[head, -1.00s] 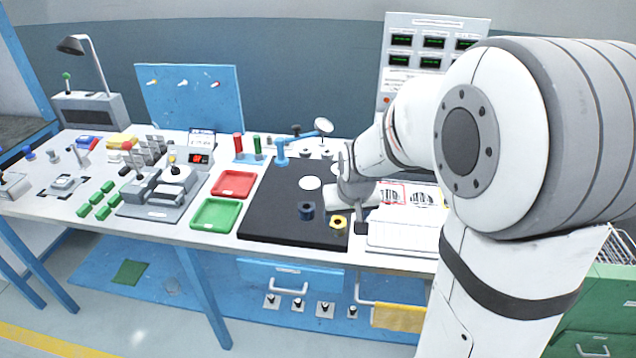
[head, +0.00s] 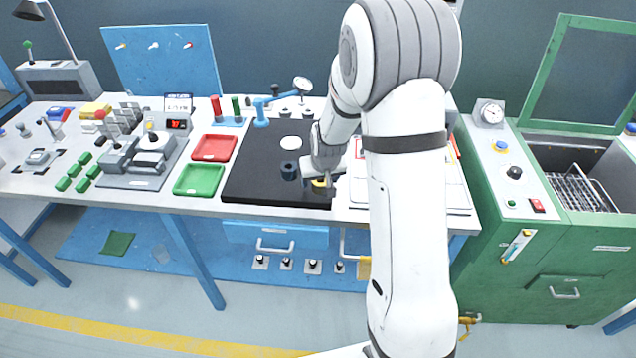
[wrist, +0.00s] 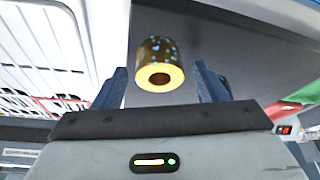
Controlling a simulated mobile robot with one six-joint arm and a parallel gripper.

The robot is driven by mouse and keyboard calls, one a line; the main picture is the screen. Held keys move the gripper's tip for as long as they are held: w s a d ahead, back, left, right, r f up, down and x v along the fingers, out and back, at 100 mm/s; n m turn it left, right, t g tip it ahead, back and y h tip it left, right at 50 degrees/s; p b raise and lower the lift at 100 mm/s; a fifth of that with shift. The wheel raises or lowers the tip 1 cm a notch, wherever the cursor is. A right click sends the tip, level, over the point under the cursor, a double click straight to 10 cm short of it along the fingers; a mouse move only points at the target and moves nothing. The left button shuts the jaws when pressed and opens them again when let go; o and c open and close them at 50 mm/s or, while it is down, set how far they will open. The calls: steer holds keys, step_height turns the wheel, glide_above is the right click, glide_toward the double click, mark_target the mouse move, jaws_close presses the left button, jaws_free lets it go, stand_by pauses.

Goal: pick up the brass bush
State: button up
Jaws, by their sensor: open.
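The brass bush (head: 319,184) is on the black mat (head: 262,182) near its front right corner, partly hidden by my gripper (head: 322,186) in the head view. In the wrist view the bush (wrist: 160,62) is a short shiny cylinder with a bright yellow end and a dark round hole facing the camera. My gripper (wrist: 163,85) is open, with one dark blue finger on each side of the bush. Whether either finger touches it cannot be told.
A dark blue ring-like part (head: 289,170) stands on the mat just left of my gripper. A white disc (head: 290,142) lies farther back. Green (head: 199,180) and red (head: 214,148) trays sit to the left. A green machine (head: 545,255) stands at the right.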

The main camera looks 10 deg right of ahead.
steer(key=shift+w+f, duration=0.1)
steer(key=shift+f, duration=0.25)
steer(key=c, duration=1.2)
